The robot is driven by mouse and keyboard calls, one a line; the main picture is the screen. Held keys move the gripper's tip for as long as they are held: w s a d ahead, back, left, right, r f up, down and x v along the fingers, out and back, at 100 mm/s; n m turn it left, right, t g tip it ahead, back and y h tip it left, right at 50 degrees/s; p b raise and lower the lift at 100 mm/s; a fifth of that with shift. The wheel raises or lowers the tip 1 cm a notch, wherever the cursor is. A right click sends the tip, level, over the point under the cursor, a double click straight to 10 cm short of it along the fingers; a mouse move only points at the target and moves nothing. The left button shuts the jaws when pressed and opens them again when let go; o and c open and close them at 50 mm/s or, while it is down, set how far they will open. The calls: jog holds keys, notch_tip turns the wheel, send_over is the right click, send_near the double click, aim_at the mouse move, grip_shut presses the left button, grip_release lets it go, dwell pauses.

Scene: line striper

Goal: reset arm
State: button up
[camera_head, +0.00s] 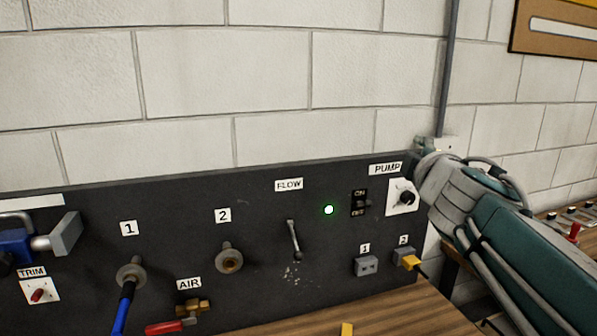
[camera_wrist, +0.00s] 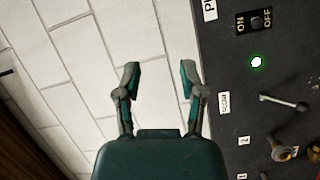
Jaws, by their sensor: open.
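My gripper (camera_wrist: 160,78) is open in the wrist view, its two fingers apart with nothing between them. It is in front of the white block wall (camera_wrist: 85,60), beside the edge of the black control panel (camera_wrist: 218,55). In the head view my teal and grey arm comes in from the right, and its grey part overlaps the panel's right end near the PUMP knob (camera_head: 406,198). I cannot make out the fingertips there.
The panel holds a FLOW lever (camera_head: 294,240), a lit green lamp (camera_head: 329,210), an ON/OFF switch (camera_head: 361,203), a yellow plug (camera_head: 411,262), a red-handled AIR valve (camera_head: 172,326) and a blue-ended hose (camera_head: 124,305). A wooden bench (camera_head: 400,312) lies below.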

jog(key=s+d+f+m+g+h, duration=0.2)
jog(key=s+f+m+g, duration=0.4)
jog(key=s+f+m, duration=0.6)
jog(key=s+a+f+m+g+y, duration=0.1)
jog(key=s+a+f+g, duration=0.1)
jog(key=s+f, duration=0.3)
jog(key=s+a+f+m+g+y, duration=0.1)
jog(key=s+a+f+g+y, duration=0.1)
jog(key=f, duration=0.9)
jog(key=s+a+g, duration=0.1)
jog(key=s+g, duration=0.1)
jog(key=s, duration=0.1)
jog(key=shift+s+a+m+y, duration=0.25)
jog(key=shift+a+m+y, duration=0.05)
jog(key=shift+a, duration=0.05)
jog(key=shift+a, duration=0.15)
